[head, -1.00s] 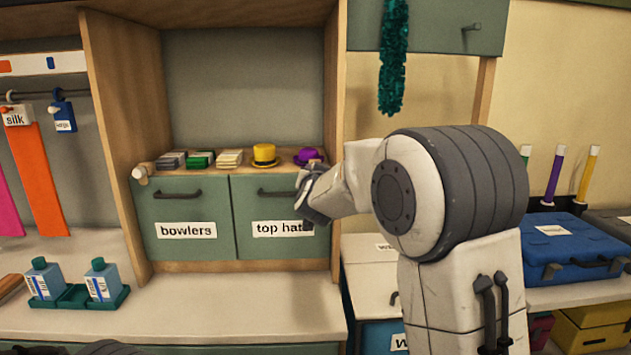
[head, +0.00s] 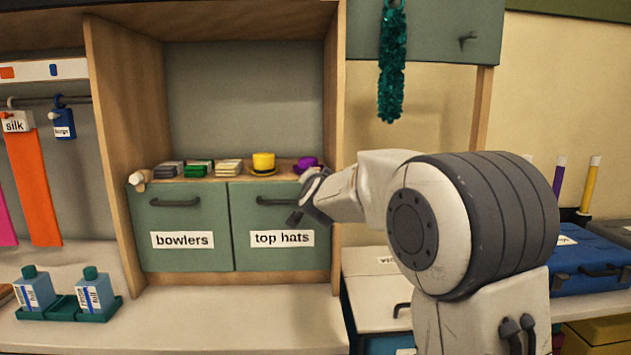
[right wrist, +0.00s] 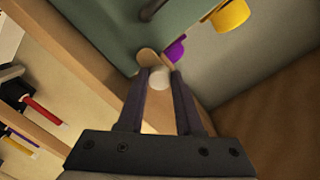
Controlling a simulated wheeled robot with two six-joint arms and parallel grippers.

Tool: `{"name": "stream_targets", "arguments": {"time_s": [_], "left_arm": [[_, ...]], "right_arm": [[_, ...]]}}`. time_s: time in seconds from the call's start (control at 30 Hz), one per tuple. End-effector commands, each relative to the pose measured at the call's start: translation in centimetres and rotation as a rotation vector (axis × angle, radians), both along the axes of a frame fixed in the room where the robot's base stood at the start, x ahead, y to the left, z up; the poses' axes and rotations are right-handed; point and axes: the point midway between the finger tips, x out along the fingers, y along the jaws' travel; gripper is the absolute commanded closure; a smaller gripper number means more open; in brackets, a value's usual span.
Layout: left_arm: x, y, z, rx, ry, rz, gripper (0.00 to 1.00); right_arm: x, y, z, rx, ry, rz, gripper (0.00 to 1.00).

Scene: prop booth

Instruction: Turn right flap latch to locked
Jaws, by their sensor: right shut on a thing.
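The right flap (head: 244,213) is a green panel labelled "top hats" and is closed beside the "bowlers" flap. My right gripper (head: 305,205) is at its upper right corner and hides the latch there in the head view. In the right wrist view, the right flap latch (right wrist: 158,77) shows as a pale round knob with a wooden piece behind it. The tips of my right gripper (right wrist: 158,75) are closed on the knob, one on each side. Which way the latch points cannot be told. My left gripper is out of view.
A similar latch (head: 139,178) sits at the left flap's upper left corner. A yellow hat (head: 263,161) and a purple hat (head: 307,163) stand on the shelf above. The cabinet's wooden side post (head: 336,120) is close to my right gripper.

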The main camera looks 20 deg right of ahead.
Motion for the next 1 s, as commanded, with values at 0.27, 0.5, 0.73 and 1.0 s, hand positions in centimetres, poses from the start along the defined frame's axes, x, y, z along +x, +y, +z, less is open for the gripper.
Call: {"name": "stream_targets", "arguments": {"time_s": [0.27, 0.5, 0.73, 1.0], "left_arm": [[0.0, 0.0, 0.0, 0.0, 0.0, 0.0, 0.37], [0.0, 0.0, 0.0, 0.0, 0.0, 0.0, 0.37], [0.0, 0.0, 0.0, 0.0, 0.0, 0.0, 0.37], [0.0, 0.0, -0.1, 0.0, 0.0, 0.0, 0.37]], "right_arm": [[0.0, 0.1, 0.0, 0.002, 0.001, 0.001, 1.0], [0.0, 0.0, 0.0, 0.001, 0.0, 0.001, 0.36], [-0.2, 0.1, 0.1, 0.001, -0.001, 0.001, 0.36], [-4.3, 1.4, 0.5, 0.002, -0.002, 0.003, 0.36]]}}
